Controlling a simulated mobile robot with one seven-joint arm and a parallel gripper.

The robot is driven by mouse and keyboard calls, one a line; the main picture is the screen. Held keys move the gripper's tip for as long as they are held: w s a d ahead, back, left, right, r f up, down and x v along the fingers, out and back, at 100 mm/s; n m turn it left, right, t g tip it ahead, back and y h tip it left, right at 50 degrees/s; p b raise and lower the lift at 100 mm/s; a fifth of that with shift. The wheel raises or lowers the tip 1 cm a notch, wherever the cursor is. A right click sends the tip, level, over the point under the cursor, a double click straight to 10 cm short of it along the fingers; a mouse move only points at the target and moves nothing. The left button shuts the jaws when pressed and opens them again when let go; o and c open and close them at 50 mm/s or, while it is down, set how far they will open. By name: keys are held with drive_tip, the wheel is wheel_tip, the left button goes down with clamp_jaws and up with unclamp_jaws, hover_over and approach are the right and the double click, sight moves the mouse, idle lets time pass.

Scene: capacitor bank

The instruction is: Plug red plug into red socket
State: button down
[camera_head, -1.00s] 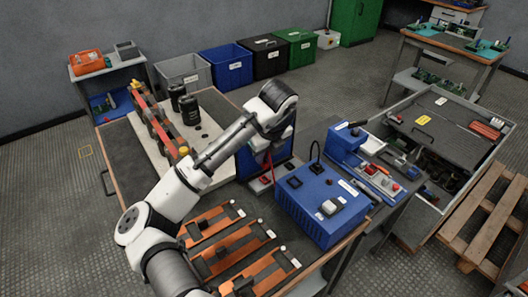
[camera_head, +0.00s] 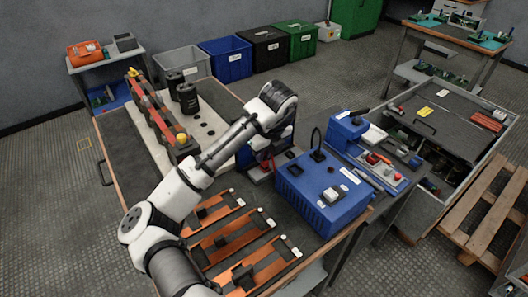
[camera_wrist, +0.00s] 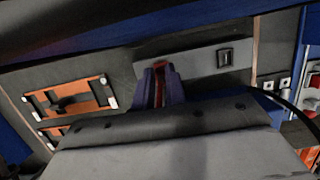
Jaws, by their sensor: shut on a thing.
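In the wrist view my gripper (camera_wrist: 160,70) has its dark blue fingers closed around a narrow red piece, which I take as the red plug (camera_wrist: 160,66). Most of it is hidden between the fingers. In the head view my gripper (camera_head: 266,162) hangs low behind the blue box, with a bit of red showing at it. A grey plate (camera_wrist: 205,62) with a black rectangular fitting (camera_wrist: 225,57) lies close by, right of the fingers in the wrist view. I cannot make out a red socket; the gripper and arm may hide it. Contact with the plate cannot be told.
The blue box (camera_head: 318,190) with a black cable stands close right of my gripper. Orange brackets (camera_head: 227,239) lie on the bench to the front left. A light plate with black cylinders (camera_head: 187,97) is behind left. A blue tool holder (camera_head: 344,130) stands at right.

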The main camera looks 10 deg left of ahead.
drive_tip(key=shift+f, duration=0.4)
drive_tip(key=c, duration=1.3)
unclamp_jaws()
drive_tip(key=shift+c, duration=0.2)
